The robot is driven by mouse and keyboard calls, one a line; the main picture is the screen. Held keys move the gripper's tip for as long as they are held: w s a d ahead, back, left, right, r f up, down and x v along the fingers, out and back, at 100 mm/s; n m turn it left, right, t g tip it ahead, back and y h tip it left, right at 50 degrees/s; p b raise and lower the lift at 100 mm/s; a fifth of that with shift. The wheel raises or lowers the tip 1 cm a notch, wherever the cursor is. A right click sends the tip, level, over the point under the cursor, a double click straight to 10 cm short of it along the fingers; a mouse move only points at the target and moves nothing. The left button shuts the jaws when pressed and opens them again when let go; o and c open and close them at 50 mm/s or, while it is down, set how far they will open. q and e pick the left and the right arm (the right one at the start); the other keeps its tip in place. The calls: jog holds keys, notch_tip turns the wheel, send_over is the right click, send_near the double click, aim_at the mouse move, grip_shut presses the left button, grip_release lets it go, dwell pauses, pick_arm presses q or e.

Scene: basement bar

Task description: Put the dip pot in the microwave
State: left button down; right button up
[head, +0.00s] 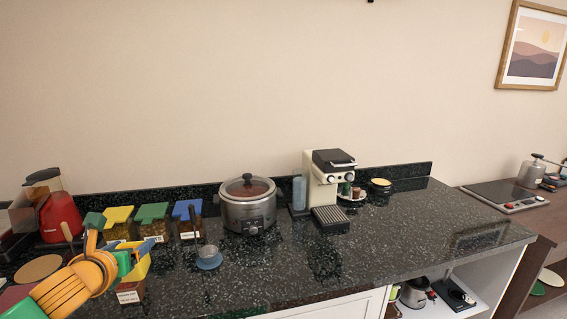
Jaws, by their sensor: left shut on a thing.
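I see no clear microwave. My right gripper is not in view.
Lidded boxes, such as a blue one (187,211), line the counter's back left beside a red blender (59,216). A slow cooker (249,205) and coffee machine (321,184) stand mid-counter. The dark counter (400,225) is clear at right. A hob (505,196) stands farther right.

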pick_arm(q)
jog(key=s+d+f+m+g+h, duration=0.3)
jog(key=s+d+m+h, duration=0.4)
jog(key=s+d, duration=0.3)
jog(key=s+d+f+m+g+h, duration=0.3)
jog(key=s+d+m+h, duration=0.35)
jog(key=s, duration=0.65)
jog(key=s+d+r+m+g+h, duration=0.1)
jog(key=s+d+r+m+g, duration=0.3)
jog(key=d+g, duration=0.15)
jog(key=s+d+r+m+g+h, duration=0.2)
jog(key=s+d+r+m+g, duration=0.15)
jog(key=d, duration=0.35)
jog(key=w+a+f+n+t+y, duration=0.1)
jog(key=w+a+f+n+t, duration=0.2)
jog(key=a, duration=0.3)
jog(key=w+a+f+n+t+y, duration=0.2)
jog(key=w+a+f+n+t, duration=0.2)
jog(key=w+a+n+t, duration=0.1)
jog(key=shift+a+t, duration=0.5)
jog(key=shift+t, duration=0.3)
